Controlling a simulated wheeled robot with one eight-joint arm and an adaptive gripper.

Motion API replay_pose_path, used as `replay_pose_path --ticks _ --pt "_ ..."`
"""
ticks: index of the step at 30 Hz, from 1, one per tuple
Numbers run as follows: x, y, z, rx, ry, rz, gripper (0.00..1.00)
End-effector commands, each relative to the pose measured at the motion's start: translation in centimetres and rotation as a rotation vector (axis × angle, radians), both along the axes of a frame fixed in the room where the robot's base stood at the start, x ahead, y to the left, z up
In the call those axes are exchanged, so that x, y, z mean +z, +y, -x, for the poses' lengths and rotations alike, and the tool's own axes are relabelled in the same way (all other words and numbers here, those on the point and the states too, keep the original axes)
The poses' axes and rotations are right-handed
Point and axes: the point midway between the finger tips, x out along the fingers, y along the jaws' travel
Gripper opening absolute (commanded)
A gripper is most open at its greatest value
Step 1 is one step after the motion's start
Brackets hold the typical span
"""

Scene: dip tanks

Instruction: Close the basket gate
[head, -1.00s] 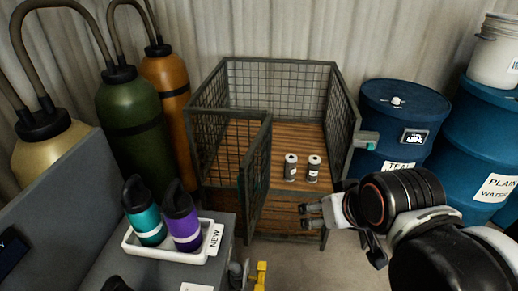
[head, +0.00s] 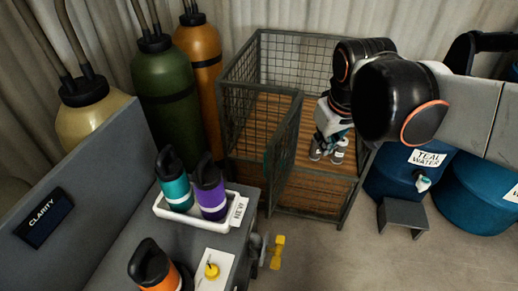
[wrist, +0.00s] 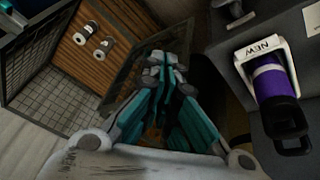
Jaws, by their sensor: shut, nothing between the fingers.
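The basket (head: 345,212) is a dark metal-framed mesh cage with a wooden slatted floor. Its mesh gate (head: 283,140) stands open at the front left, angled to the frame, with a gap on its right. In the wrist view the basket's mesh wall (wrist: 38,100) is at left. My gripper (head: 326,122) shows in the head view over the right of the basket opening, partly hidden by my arm. In the wrist view its teal fingers (wrist: 160,68) are shut and empty. Whether it touches the gate I cannot tell.
Two small cans (head: 338,152) stand on the basket floor. A grey bench at left carries a white tray (head: 168,211) with teal and purple bottles. A yellow-handled valve (head: 277,252) juts from it. Blue drums (head: 400,180) stand right. Floor in front is clear.

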Motion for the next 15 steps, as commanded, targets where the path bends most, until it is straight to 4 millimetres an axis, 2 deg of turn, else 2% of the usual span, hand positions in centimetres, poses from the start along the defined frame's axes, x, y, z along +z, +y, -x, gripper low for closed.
replay_pose_path --ticks 1,7,15 --pt "0.4 0.6 -1.4 0.028 0.02 0.015 0.0" --pt "0.2 2.9 -6.0 0.148 0.113 0.073 0.0" --pt "-1.8 6.8 -11.8 0.309 0.232 0.144 0.0"
